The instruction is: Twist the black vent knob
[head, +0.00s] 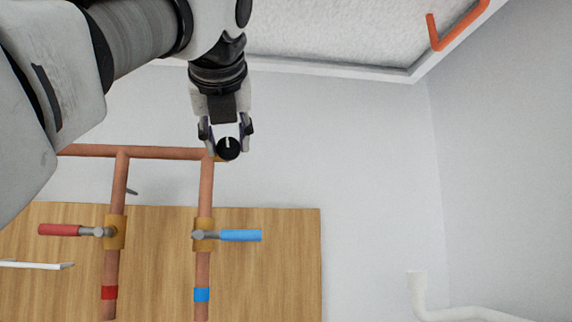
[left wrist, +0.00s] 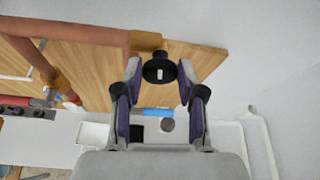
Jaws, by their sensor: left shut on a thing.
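The black vent knob (head: 228,149) is a small round knob with a white mark, at the right end of the horizontal copper pipe. It also shows in the left wrist view (left wrist: 160,71), beside a brass fitting (left wrist: 146,41). My left gripper (head: 227,140) reaches it from above in the head view, with one finger on each side of the knob. It is shut on the knob, though the exact contact is small in the picture. In the head view the white mark points up. My right gripper is in neither view.
Copper pipes (head: 163,152) run along a wooden board (head: 285,265). A red lever (head: 60,230) and a blue lever (head: 240,236) sit on the vertical pipes below the knob. A white pipe (head: 455,314) is at the lower right. The wall right of the knob is clear.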

